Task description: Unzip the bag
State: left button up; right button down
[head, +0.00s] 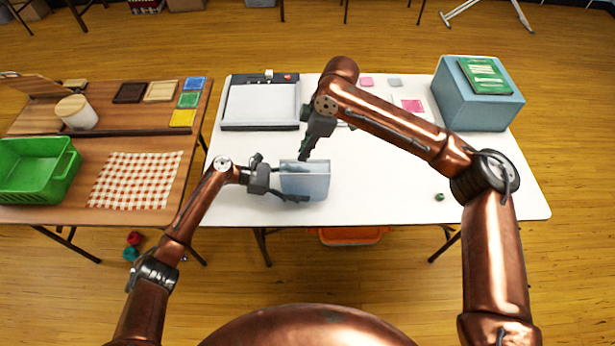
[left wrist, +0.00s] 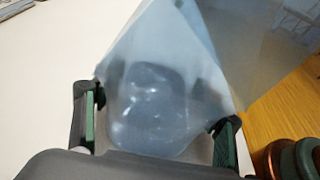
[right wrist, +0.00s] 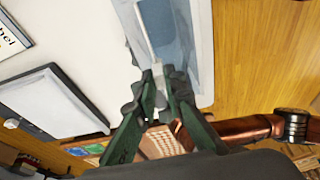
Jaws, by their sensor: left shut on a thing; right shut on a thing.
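The bag (head: 312,184) is a translucent blue-grey pouch standing near the front edge of the white table. My left gripper (head: 282,182) is shut on its left side. In the left wrist view the bag (left wrist: 205,75) lies between the two widely spaced fingers, with a dark rounded patch showing on it. My right gripper (head: 304,156) comes down from above at the bag's top edge. In the right wrist view its fingertips are closed on a small pale piece (right wrist: 158,82) at the bag's top, seemingly the zipper pull. The fingers partly hide it, so I cannot tell how far the zipper is open.
A flat white-topped device (head: 262,105) stands behind. A blue box (head: 485,105) is at the back right. A brown table (head: 140,215) with a green basket (head: 35,170) stands left.

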aim_at(288, 160)
jog(key=shift+a, duration=1.8)
jog(key=c, duration=1.9)
grip_release()
jog(key=shift+c, duration=0.2)
jog(key=shift+c, duration=0.7)
jog(key=shift+r, duration=0.1)
notch_tip(288, 160, up, 7)
pick_arm(q)
jog(key=o, duration=0.9)
jog(key=shift+o, duration=0.2)
pick_arm(e)
jog(key=shift+d, duration=0.1)
pick_arm(q)
jog(key=v, duration=1.2)
